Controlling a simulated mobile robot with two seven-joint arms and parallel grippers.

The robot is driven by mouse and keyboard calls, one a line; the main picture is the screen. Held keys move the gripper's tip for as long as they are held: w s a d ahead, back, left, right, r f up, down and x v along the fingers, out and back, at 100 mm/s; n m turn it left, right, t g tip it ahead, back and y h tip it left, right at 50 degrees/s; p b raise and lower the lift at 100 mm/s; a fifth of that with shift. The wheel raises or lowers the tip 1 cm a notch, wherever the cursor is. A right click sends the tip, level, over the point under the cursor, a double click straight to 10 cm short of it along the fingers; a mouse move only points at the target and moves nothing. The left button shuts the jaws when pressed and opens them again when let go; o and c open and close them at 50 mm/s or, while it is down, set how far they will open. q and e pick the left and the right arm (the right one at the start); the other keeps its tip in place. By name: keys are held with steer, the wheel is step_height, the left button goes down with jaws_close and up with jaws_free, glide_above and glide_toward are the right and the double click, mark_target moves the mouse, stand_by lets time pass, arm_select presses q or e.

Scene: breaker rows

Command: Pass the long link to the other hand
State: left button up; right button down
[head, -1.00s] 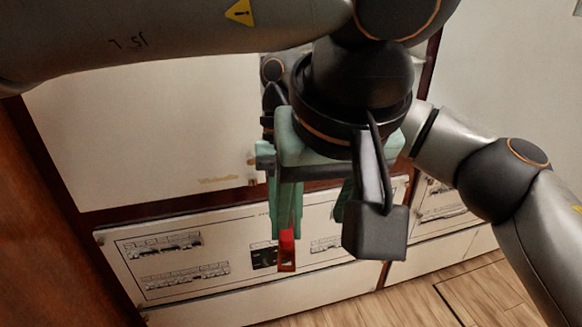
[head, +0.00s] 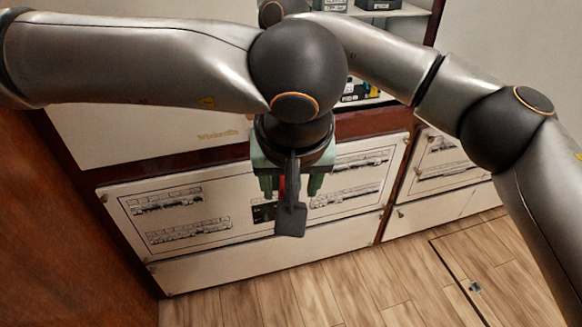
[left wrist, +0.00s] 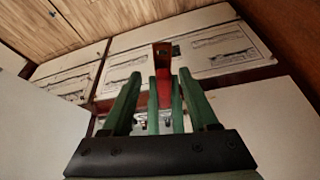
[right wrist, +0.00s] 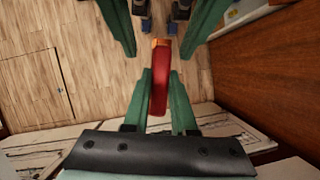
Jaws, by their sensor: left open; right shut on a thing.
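The long link is a narrow red piece. It shows in the left wrist view (left wrist: 164,58), in the right wrist view (right wrist: 159,92) and as a sliver in the head view (head: 282,187). My right gripper (right wrist: 160,76) is shut on it, its two green fingers pressing the link's sides. My left gripper (head: 290,188) is open, and its fingers (left wrist: 160,76) stand wide on either side of the link and the right fingers, apart from them. In the head view the left arm and hand hide the right gripper and most of the link.
A white panel with printed breaker diagrams (head: 180,255) stands low behind the grippers. An open cabinet bay with dark devices (head: 368,92) is behind the arms. A brown wooden side (head: 60,230) is at left.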

arm_select(q)
steer(key=shift+w+f, duration=0.15)
steer(key=shift+f, duration=0.2)
steer(key=shift+c, duration=0.2)
steer(key=c, duration=0.8)
jaws_close()
steer(key=shift+d, duration=0.1)
arm_select(e)
steer(key=shift+a, duration=0.1)
arm_select(q)
steer(key=shift+r, duration=0.1)
arm_select(e)
steer(key=c, duration=1)
jaws_free()
steer(key=o, duration=0.4)
steer(key=shift+c, duration=0.2)
steer(key=shift+r, duration=0.15)
